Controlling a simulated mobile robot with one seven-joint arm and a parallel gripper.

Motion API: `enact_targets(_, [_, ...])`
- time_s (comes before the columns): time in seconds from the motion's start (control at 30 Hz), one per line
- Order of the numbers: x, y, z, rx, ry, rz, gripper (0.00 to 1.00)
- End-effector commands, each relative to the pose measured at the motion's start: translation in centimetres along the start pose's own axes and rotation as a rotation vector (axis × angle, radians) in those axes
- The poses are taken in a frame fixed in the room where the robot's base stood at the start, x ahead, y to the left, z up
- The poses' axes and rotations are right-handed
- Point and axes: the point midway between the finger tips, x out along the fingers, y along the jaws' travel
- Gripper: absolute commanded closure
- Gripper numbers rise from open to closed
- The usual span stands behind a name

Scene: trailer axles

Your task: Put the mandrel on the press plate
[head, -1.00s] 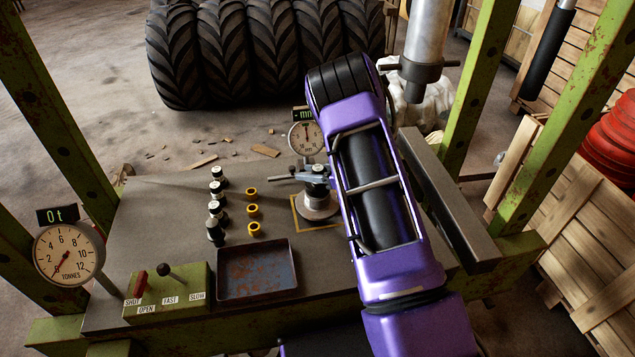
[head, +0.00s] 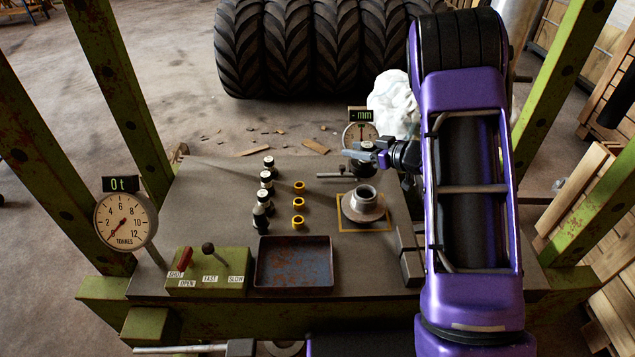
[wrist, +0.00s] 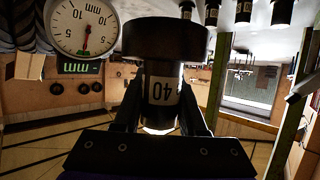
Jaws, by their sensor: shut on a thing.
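The mandrel (wrist: 162,92) is a short cylinder with a wide black head and a white label reading 40. My gripper (wrist: 160,116) is shut on it, one finger on each side, in the wrist view. In the head view my gripper (head: 372,155) is just behind the flanged metal hub, and the mandrel (head: 364,170) shows only as a small dark shape below it. The hub (head: 363,207) stands inside a yellow-outlined square on the grey press plate (head: 215,212), its round bore open at the top. The mandrel appears apart from the hub.
Several similar cylinders (head: 265,180) stand in a row left of the hub, beside yellow rings (head: 298,204). A rusty tray (head: 293,262) and a green control box (head: 208,271) are at the front. A dial gauge (head: 361,136) stands behind the hub. Green posts (head: 120,95) frame the plate.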

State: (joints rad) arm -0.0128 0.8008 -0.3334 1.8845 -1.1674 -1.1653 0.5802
Motion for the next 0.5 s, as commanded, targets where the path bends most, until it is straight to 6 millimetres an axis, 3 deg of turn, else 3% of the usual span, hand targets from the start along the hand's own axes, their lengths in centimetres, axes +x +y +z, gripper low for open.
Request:
enact_targets(0.2, [4.0,-3.7,2.5,0.009,0.017,0.011,1.0])
enact_targets(0.5, [7.3,-8.8,3.7,0.0,0.004,-0.003,1.0])
